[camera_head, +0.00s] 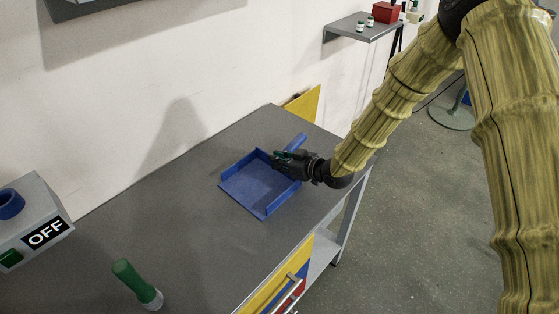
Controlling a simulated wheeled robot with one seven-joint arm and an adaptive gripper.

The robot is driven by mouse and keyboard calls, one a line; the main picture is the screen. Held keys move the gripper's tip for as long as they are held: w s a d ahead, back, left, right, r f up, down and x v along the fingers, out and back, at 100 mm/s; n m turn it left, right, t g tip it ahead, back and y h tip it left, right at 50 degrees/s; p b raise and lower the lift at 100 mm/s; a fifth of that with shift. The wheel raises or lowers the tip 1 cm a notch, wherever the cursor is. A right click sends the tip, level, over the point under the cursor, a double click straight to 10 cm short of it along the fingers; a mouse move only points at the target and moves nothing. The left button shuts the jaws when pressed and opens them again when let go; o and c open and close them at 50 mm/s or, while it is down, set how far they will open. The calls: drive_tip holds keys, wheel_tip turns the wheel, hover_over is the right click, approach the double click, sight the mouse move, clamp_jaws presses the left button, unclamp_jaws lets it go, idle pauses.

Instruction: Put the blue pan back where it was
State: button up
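The blue pan (258,188) is a shallow dustpan-like tray with raised sides. It lies on the grey workbench top (190,220), and its handle (299,141) points to the back right. My gripper (279,159) is over the pan's handle end, at its back right edge. The gripper is dark and small here, so I cannot tell whether its fingers are open, shut or touching the pan. The gripper hides part of the pan's rear edge and the base of the handle.
A grey box marked OFF (34,222) is at the left. A yellow panel (303,106) is behind the bench. A wall shelf (362,28) holds a red box (386,12) and small jars.

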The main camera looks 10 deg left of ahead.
drive_tip(key=shift+o, duration=0.7)
drive_tip(key=shift+r, duration=0.2)
drive_tip(key=b+v, duration=0.2)
drive_tip(key=v, duration=1)
drive_tip(key=shift+s, duration=0.1)
